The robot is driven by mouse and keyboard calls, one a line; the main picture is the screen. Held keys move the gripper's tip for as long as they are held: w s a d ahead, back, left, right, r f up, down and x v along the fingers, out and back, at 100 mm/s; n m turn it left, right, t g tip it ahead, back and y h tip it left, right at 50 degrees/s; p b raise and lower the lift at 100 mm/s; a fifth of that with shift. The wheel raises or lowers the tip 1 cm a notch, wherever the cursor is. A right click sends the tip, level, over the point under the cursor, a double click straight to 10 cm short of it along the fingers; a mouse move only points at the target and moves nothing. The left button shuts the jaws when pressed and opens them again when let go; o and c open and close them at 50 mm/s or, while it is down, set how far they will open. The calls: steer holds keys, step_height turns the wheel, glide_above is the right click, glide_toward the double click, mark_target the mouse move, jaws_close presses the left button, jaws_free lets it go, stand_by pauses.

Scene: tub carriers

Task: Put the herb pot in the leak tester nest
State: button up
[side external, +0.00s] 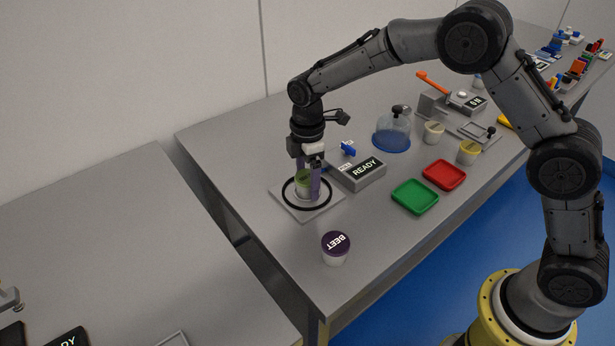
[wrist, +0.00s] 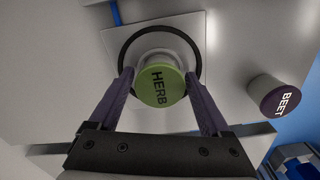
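The herb pot (wrist: 161,86), a white tub with a green lid marked HERB, stands upright between my fingers, and also shows in the side view (side external: 303,180). My gripper (side external: 308,180) points straight down with one purple finger on each side of the pot. In the wrist view my gripper (wrist: 160,80) has both fingers close against the lid's sides, and it looks shut on the pot. The leak tester nest, a grey plate (side external: 284,200) with a black ring, lies directly below. The pot is inside the ring's outline; whether its base touches the plate is hard to tell.
The tester's READY box (side external: 362,174) sits right beside the nest. A beet pot (side external: 336,246) with a purple lid stands in front. Green (side external: 415,197) and red (side external: 444,174) trays, a blue-based dome (side external: 392,135) and two tubs stand to the right. The table's front edge is near.

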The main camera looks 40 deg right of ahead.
mark_target(308, 176)
steer(key=shift+o, duration=0.8)
step_height(308, 176, up, 12)
steer(key=shift+r, duration=0.25)
steer(key=s+d+r+m+t, duration=0.1)
steer(key=s+d+r+m, duration=0.25)
steer(key=s, duration=0.45)
steer(key=s+d+r+m+t, duration=0.2)
steer(key=s+d+r+m, duration=0.15)
steer(key=s, duration=0.35)
steer(key=s+d+r+m+t, duration=0.1)
steer(key=s+d+r+m, duration=0.2)
steer(key=s, duration=0.5)
steer(key=s+d+f+m+t, duration=0.1)
steer(key=s+d+f+m, duration=0.1)
steer(key=s+f+m, duration=0.3)
steer(key=s, duration=0.3)
steer(key=shift+s+t, duration=0.3)
